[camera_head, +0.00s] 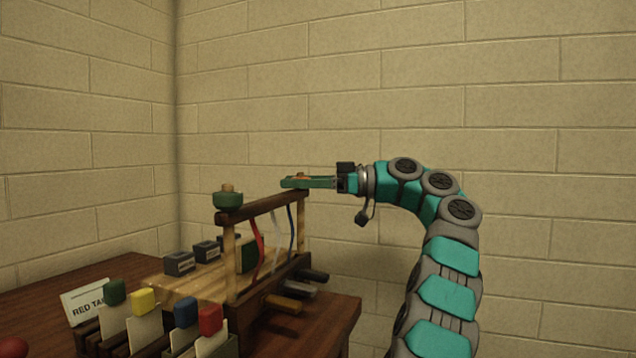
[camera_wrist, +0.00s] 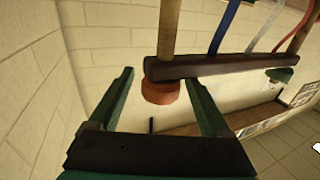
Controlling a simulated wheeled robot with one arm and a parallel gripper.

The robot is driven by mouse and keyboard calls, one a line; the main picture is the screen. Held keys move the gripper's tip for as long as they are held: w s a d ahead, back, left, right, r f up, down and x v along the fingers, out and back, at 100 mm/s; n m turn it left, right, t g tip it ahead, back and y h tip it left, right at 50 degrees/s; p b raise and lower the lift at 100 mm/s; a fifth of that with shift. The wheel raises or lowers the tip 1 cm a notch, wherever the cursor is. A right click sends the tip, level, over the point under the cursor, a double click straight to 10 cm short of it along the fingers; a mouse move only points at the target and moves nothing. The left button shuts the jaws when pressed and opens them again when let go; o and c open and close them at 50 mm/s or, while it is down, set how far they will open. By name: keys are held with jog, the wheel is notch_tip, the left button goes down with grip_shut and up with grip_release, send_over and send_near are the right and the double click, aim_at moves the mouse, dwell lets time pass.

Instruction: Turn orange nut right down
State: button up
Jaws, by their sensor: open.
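The orange nut (camera_head: 300,176) sits on top of the right end of the press's dark top bar (camera_head: 262,207), mostly hidden by my gripper in the head view. It shows fully in the wrist view (camera_wrist: 160,92), against the dark bar (camera_wrist: 215,66) and in line with a wooden post (camera_wrist: 169,28). My gripper (camera_head: 296,183) reaches in level from the right. In the wrist view my gripper (camera_wrist: 160,77) is open, with one green finger on each side of the nut and visible gaps.
A green nut (camera_head: 228,198) tops the bar's left end. Red, white and blue strips (camera_head: 257,248) hang below the bar. Small dark boxes (camera_head: 179,263), coloured-top cards (camera_head: 144,302) and a lettered sign (camera_head: 86,303) stand on the table. Brick walls close the back and left.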

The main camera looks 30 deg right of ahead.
jog(key=shift+v, duration=2.65)
jog(key=shift+d, duration=0.1)
